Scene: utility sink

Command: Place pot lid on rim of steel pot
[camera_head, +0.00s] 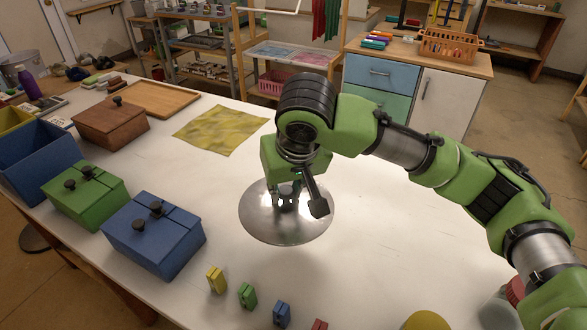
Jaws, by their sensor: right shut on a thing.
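A round, shiny metal pot lid (300,228) shows on or just above the white table, left of the middle of the view. My right gripper (287,196) points down over the centre of the lid and is shut on it, likely at its knob, which the fingers and wrist hide. I cannot tell whether the lid touches anything below it. No steel pot can be made out; the lid may hide what is under it. My left gripper is not in view.
On the white table (380,245), blue (155,245), green (90,206) and brown (108,125) lidded boxes stand at the left. A yellow cloth (220,130) and wooden tray (160,97) lie behind. Several small coloured blocks (247,295) stand along the front. The right middle is clear.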

